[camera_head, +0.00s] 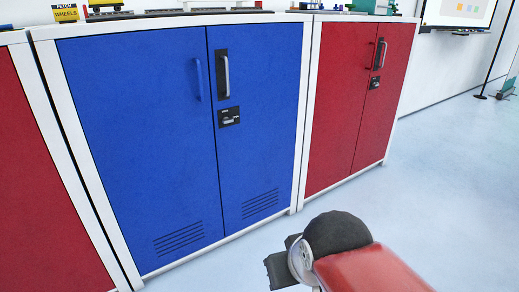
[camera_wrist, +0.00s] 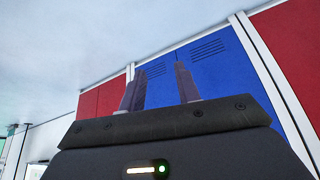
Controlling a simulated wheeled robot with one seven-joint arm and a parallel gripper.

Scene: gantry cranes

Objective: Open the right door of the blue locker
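The blue locker has a white frame (camera_head: 302,110) and two doors, both shut. Its right door (camera_head: 262,120) has a silver upright handle (camera_head: 227,77) on a black plate near the middle seam, a black and silver latch (camera_head: 229,116) below it, and vent slits low down. Its left door (camera_head: 135,130) has a blue handle. My gripper (camera_wrist: 160,84) has its two fingers apart with nothing between them. In the head view, my arm is at the lower right, in front of the locker and apart from it. The wrist view shows the locker's blue doors (camera_wrist: 225,75) upside down beyond the fingers.
A red locker (camera_head: 360,95) stands to the right and another red one (camera_head: 40,180) to the left, both shut. Model items, including a yellow block (camera_head: 66,13), sit on top of the lockers. The pale floor (camera_head: 440,190) in front and to the right is clear.

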